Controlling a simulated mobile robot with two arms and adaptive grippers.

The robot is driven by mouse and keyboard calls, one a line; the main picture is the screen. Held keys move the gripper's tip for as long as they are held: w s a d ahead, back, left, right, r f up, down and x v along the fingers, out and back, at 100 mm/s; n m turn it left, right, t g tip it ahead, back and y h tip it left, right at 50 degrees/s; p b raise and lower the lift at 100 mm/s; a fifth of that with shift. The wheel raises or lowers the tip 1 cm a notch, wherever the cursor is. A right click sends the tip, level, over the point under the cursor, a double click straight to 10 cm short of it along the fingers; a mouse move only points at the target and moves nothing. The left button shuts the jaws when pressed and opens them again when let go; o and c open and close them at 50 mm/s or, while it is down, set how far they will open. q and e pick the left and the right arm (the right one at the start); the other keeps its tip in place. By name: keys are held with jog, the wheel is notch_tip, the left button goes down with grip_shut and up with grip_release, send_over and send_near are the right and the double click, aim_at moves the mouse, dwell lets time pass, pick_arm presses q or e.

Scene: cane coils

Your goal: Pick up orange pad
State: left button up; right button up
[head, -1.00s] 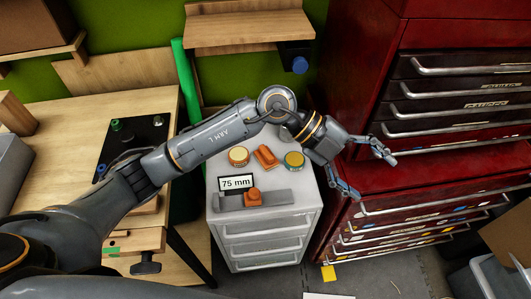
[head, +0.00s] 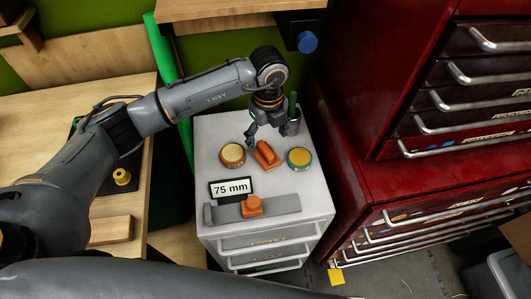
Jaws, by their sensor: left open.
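An orange pad (head: 266,155) with a raised ridge lies on top of the white drawer cabinet (head: 208,135), between two round tins. Another orange piece (head: 252,206) sits on a grey bar (head: 284,203) near the cabinet's front edge. My left gripper (head: 266,137) is open and points down just behind the orange pad, with its fingers close to the pad's far end. I cannot tell whether they touch it. My right gripper is not in view.
A red-rimmed tin (head: 232,155) is left of the pad and a teal-rimmed tin (head: 299,158) is right. A grey cup (head: 293,122) stands behind. A red tool chest (head: 375,165) is at the right.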

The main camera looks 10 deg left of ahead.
aim_at(266, 149)
pick_arm(q)
notch_tip(266, 149, down, 2)
jog(key=shift+f, duration=0.1)
jog(key=f, duration=0.3)
jog(key=shift+a+f+p, duration=0.25)
jog(key=shift+f+p, duration=0.05)
jog(key=shift+f, duration=0.5)
jog(key=c, duration=1.3)
jog(key=shift+c, duration=0.4)
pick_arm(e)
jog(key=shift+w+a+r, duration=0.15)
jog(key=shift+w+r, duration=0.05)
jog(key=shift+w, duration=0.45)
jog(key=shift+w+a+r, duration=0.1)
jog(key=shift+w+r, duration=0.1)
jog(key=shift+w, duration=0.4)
